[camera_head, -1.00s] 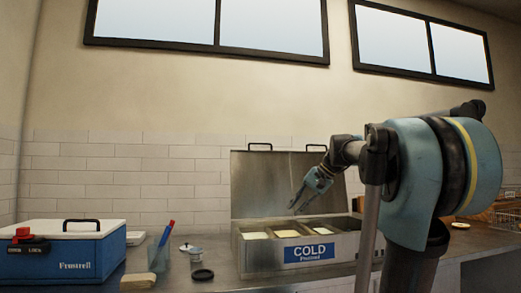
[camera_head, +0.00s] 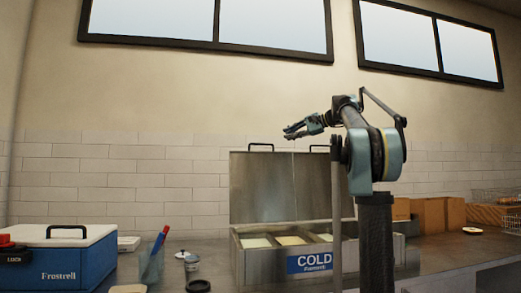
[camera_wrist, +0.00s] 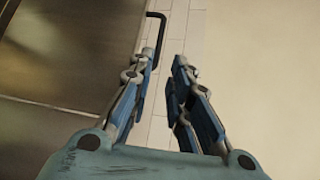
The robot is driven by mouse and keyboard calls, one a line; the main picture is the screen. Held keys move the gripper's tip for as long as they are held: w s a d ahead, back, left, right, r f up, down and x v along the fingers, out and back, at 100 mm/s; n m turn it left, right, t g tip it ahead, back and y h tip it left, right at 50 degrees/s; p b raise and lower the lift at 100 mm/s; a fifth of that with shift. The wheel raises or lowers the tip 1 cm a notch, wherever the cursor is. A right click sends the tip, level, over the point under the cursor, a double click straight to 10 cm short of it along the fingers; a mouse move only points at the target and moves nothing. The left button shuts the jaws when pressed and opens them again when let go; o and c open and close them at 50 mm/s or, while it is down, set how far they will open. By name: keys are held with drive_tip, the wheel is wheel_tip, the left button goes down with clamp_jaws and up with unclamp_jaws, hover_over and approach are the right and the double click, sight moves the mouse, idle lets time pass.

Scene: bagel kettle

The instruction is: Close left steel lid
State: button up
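The steel bin marked COLD (camera_head: 250,265) stands on the counter. Its left steel lid (camera_head: 260,190) stands upright behind the bin, open, with a black handle (camera_head: 260,146) on its top edge. The right steel lid (camera_head: 312,185) is upright beside it. My gripper (camera_head: 288,132) is above the lids' top edges, pointing left, near the left lid's handle. In the wrist view, my fingers (camera_wrist: 166,62) are apart with nothing between them. The left lid (camera_wrist: 90,50) fills the upper left there, and its handle (camera_wrist: 157,35) shows just beyond the left fingertip.
A blue Frostrell cooler (camera_head: 80,275) sits at the left. A cup with pens (camera_head: 153,262), a small jar (camera_head: 191,262) and a black ring (camera_head: 198,287) stand between cooler and bin. Cardboard boxes (camera_head: 430,215) are at the right. The wall is close behind the lids.

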drive_tip(key=x, duration=1.6)
drive_tip(key=shift+w+a+f, duration=0.1)
drive_tip(key=shift+a+f, duration=0.1)
drive_tip(key=shift+a, duration=0.1)
clamp_jaws()
